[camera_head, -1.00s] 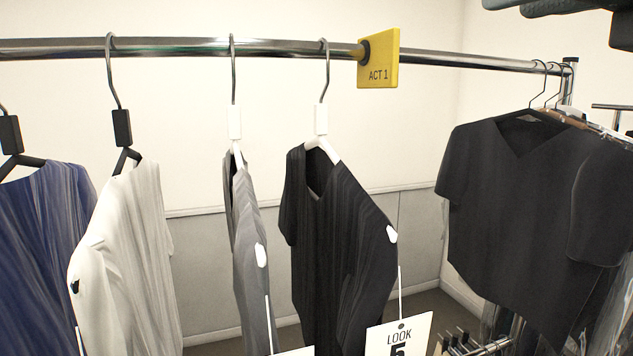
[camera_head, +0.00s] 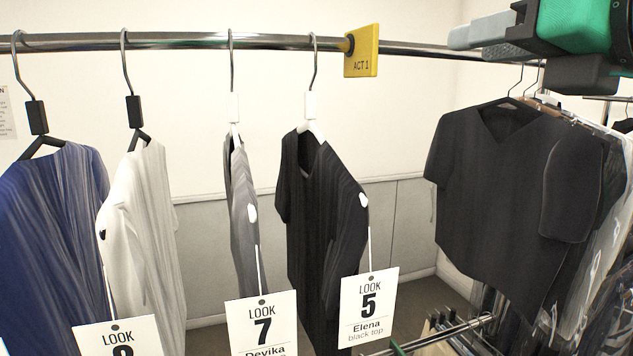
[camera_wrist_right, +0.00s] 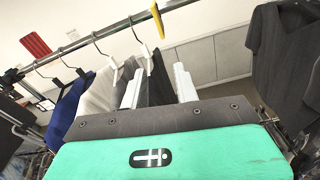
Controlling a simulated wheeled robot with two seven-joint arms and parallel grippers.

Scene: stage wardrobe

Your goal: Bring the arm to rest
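My right gripper (camera_head: 472,44) is at the upper right of the head view, in front of the rail's right part and above the hanging black tops. Its pale fingers stand apart with nothing between them. The right wrist view shows the same open gripper (camera_wrist_right: 158,86), with its green body below and hanging clothes beyond the fingers. My left gripper is in neither view.
A metal rail (camera_head: 180,40) carries a blue garment (camera_head: 50,215), a white one (camera_head: 142,215), a grey one (camera_head: 243,220) and a black top (camera_head: 318,225). A yellow ACT 1 marker (camera_head: 361,50) divides it from black tops (camera_head: 495,190) at right.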

